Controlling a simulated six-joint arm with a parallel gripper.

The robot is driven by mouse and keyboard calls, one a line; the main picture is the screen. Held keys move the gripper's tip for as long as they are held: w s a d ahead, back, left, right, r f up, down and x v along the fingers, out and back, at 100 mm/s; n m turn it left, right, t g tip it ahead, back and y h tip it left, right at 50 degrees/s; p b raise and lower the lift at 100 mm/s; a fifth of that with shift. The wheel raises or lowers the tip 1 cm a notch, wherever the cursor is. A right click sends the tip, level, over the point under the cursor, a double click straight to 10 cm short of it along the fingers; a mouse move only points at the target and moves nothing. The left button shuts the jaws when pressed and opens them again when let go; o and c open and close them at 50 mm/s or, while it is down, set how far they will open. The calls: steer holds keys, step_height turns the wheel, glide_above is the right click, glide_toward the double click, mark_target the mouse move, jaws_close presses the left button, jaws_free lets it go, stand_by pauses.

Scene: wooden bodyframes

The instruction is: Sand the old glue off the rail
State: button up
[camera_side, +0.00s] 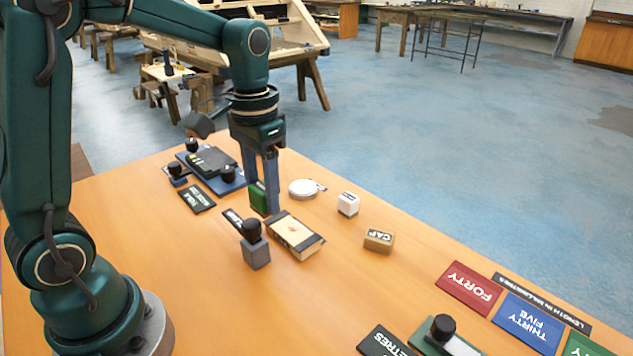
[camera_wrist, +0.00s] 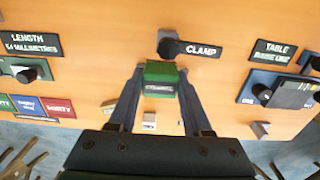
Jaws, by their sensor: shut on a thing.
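My gripper (camera_side: 265,208) is shut on a green block (camera_side: 258,197), with one finger on each side of it. In the wrist view the green block (camera_wrist: 160,80) sits between the fingertips, with a pale label too small to read surely. A pale wooden piece with dark sides (camera_side: 296,233), apparently the rail, lies on the table just right of the gripper in the side view. A small mark shows on its top. I cannot make it out in the wrist view. A grey clamp block with a black knob (camera_side: 254,247) stands next to it, near the CLAMP label (camera_wrist: 203,50).
A white round thing (camera_side: 303,187), a white block (camera_side: 348,204) and a tan GAP block (camera_side: 379,240) stand right of the gripper. A dark device with knobs (camera_side: 211,165) is at left. Coloured number tiles (camera_side: 468,287) and another knob (camera_side: 443,327) are at right.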

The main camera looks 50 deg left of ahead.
steer(key=w+d, duration=0.2)
steer(key=w, duration=0.3)
glide_above(302, 238)
steer(key=shift+s+d+f, duration=0.1)
steer(key=shift+f, duration=4.45)
steer(key=a, duration=0.2)
steer(key=shift+a, duration=0.3)
jaws_close()
steer(key=shift+a, duration=1.85)
steer(key=shift+d, duration=3.05)
steer(key=shift+d+r, duration=0.15)
steer(key=shift+r, duration=0.1)
step_height(302, 238, up, 8)
steer(key=shift+f, duration=0.3)
